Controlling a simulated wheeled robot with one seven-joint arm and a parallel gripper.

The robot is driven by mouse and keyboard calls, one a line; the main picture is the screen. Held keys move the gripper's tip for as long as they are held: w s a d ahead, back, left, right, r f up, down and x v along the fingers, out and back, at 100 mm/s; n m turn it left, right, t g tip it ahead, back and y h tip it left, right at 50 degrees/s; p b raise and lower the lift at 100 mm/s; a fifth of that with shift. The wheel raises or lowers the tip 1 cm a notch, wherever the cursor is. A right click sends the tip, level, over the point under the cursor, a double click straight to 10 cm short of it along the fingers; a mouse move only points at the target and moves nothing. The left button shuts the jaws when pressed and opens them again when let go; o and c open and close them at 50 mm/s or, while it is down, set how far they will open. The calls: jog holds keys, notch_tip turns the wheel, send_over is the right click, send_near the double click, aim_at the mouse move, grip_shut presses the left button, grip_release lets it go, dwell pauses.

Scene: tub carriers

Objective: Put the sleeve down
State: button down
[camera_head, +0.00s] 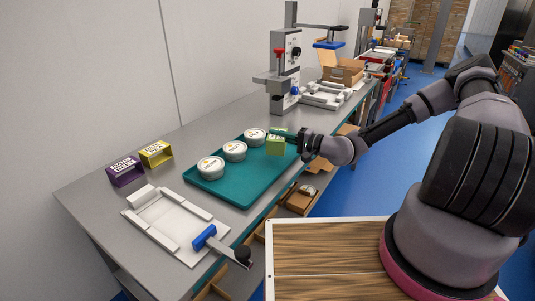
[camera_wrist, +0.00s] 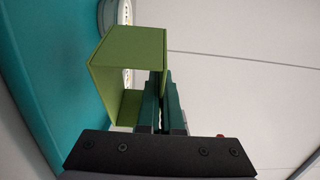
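A light green sleeve (camera_head: 276,145), an open-ended box, is at the far right end of the teal tray (camera_head: 243,200). My gripper (camera_head: 290,140) reaches it from the right. In the wrist view the fingers (camera_wrist: 163,85) are closed about one wall of the sleeve (camera_wrist: 125,46), whose open end faces the camera. I cannot tell whether its underside touches the tray. Three round white tubs stand in a row on the tray: a near one (camera_head: 211,168), a middle one (camera_head: 235,150) and a far one (camera_head: 255,136), the last just left of the sleeve.
A purple sleeve (camera_head: 125,171) and a yellow sleeve (camera_head: 156,153) stand at the back left of the bench. A white framed fixture with a blue-handled clamp (camera_head: 205,237) lies at the near end. A grey press (camera_head: 285,75) stands beyond the tray. The tray's front right part is clear.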

jog(key=shift+f, duration=2.7)
jog(key=shift+f, duration=0.15)
jog(key=c, duration=1.1)
grip_release()
